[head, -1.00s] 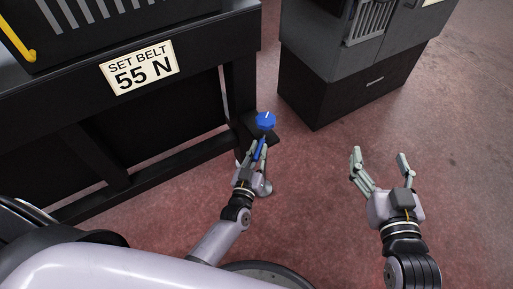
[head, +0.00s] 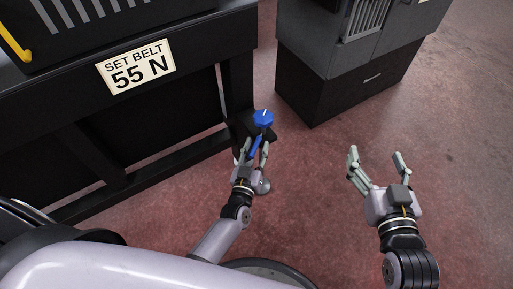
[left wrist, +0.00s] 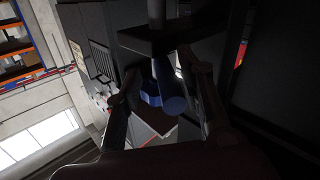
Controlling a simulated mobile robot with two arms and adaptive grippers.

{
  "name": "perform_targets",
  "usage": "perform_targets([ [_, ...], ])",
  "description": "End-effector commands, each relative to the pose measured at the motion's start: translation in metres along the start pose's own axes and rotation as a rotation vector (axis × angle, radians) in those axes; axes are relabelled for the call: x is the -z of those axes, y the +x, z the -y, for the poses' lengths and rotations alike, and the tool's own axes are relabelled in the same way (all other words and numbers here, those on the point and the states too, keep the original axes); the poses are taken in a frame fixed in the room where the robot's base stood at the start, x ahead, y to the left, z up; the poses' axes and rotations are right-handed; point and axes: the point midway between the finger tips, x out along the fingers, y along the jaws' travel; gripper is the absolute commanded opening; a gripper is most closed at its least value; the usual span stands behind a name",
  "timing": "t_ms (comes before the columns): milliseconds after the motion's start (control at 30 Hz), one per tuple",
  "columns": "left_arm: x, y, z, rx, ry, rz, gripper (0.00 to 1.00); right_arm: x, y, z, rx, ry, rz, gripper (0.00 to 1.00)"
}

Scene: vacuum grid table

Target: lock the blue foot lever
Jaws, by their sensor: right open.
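The blue foot lever has a round blue knob (head: 263,118) with a white mark, and a blue handle (head: 255,147) pointing down toward my left gripper. It is at the foot of the black table frame's right leg. My left gripper (head: 254,150) has its fingers apart, one on each side of the handle. In the left wrist view the blue handle (left wrist: 172,102) lies between the two spread fingers, with a gap visible on the left; contact on the right is unclear. My right gripper (head: 376,160) is open and empty over the floor at the right.
A black table frame (head: 160,105) with a "SET BELT 55 N" sign (head: 136,67) fills the left. A grey and black cabinet (head: 335,85) stands at the back right. A small grey round foot (head: 262,186) is beside my left gripper. The reddish floor at the right is clear.

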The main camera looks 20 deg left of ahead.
Motion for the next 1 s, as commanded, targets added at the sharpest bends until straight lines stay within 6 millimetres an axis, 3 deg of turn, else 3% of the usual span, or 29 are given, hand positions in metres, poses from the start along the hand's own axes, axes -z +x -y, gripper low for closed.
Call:
perform_targets([
  [233,-0.002,-0.013,0.0,-0.001,-0.001,0.004,0.35,0.0,0.0,0.001,0.002,0.0,0.0,0.72],
  [700,-0.001,-0.104,0.001,0.0,0.001,0.003,0.35,0.0,0.0,0.0,0.001,0.0,0.0,0.72],
  [1000,0.0,-0.12,0.0,0.0,0.0,0.0,0.35,0.0,0.0,0.0,0.001,0.0,0.0,0.72],
])
